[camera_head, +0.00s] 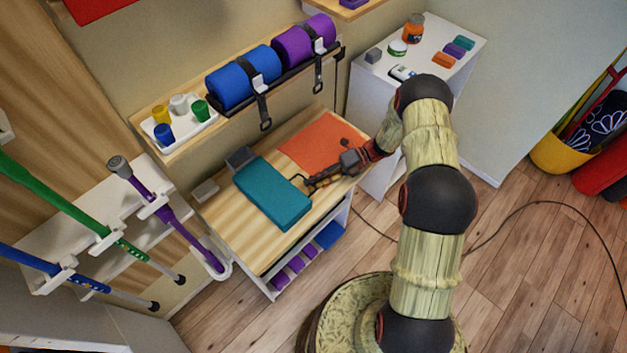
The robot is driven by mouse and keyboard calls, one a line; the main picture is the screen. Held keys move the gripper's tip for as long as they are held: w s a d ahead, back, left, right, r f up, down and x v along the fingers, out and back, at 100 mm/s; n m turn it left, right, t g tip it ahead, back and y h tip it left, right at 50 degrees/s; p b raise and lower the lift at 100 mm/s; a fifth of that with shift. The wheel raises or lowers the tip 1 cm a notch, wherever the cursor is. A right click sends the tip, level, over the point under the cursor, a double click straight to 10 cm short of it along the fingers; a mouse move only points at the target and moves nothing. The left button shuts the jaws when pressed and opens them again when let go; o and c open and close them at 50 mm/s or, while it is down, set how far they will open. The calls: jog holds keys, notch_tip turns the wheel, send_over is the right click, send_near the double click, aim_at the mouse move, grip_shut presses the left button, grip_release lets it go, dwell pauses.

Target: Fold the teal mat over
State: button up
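The teal mat (272,194) lies on the left part of the wooden bench top (240,232). It looks like a thick flat slab, with its long side running from upper left to lower right. My gripper (301,184) reaches in from the right, low over the bench, with its fingertips at the mat's right long edge. The fingers look spread, with a small gap between them. I cannot tell whether they touch the mat. The mat's underside is hidden.
An orange sheet (318,143) lies on the bench behind my gripper. A grey block (240,158) sits at the mat's back corner. A shelf above holds blue (243,77) and purple (303,40) rolls. Crutches (165,212) hang at left. A white cabinet (455,75) stands at right.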

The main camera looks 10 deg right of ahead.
jog(key=shift+w+d+r, duration=0.1)
jog(key=v, duration=1.2)
dwell(0.5)
